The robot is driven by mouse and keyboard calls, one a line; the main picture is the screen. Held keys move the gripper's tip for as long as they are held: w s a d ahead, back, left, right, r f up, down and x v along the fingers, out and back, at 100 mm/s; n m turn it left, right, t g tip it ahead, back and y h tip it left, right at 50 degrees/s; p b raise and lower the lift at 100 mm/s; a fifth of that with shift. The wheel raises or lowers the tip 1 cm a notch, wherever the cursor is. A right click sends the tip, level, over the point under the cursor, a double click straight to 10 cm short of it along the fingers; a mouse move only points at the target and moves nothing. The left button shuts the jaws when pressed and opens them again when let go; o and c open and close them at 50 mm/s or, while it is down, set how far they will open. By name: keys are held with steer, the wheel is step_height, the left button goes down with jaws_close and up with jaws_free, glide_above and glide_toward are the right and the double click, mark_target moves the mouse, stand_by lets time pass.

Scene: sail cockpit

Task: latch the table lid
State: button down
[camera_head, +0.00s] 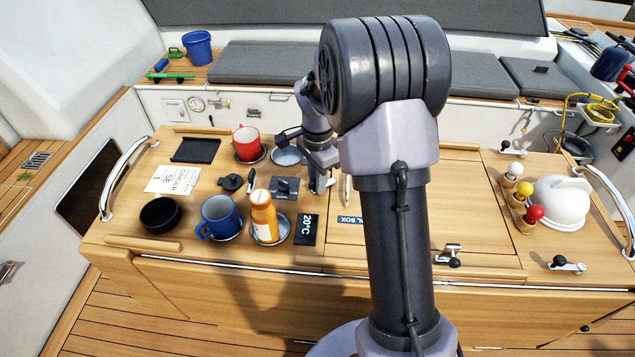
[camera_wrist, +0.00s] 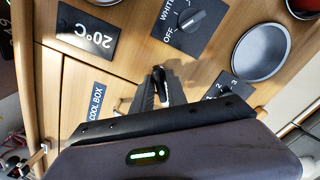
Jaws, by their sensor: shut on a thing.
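The table lid is the wooden panel (camera_head: 483,200) marked COOLBOX in the right half of the table. It looks flat and level with the tabletop. Its label shows in the wrist view (camera_wrist: 96,98). A metal latch with a black knob (camera_head: 453,256) sits at the lid's front edge, right of my arm. My gripper (camera_head: 321,186) is low over the tabletop near the lid's left edge, between the switch panel and the label. In the wrist view its fingers (camera_wrist: 162,88) are shut on a small part, mostly hidden by them; I cannot tell what it is.
A switch panel (camera_head: 285,188), orange bottle (camera_head: 263,218), blue mug (camera_head: 219,216) and red mug (camera_head: 246,142) stand left of my gripper. Coloured knobs (camera_head: 524,190) and a white dome (camera_head: 562,200) are at right. My arm covers part of the lid.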

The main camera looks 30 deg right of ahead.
steer(key=m+b, duration=0.1)
steer(key=m, duration=0.2)
steer(key=shift+m, duration=0.3)
steer(key=shift+m+b, duration=0.7)
steer(key=shift+m, duration=1.3)
steer(key=c, duration=1.4)
jaws_free()
steer(key=shift+c, duration=0.2)
step_height(320, 180, up, 18)
steer(key=p, duration=0.6)
steer(key=shift+f, duration=0.25)
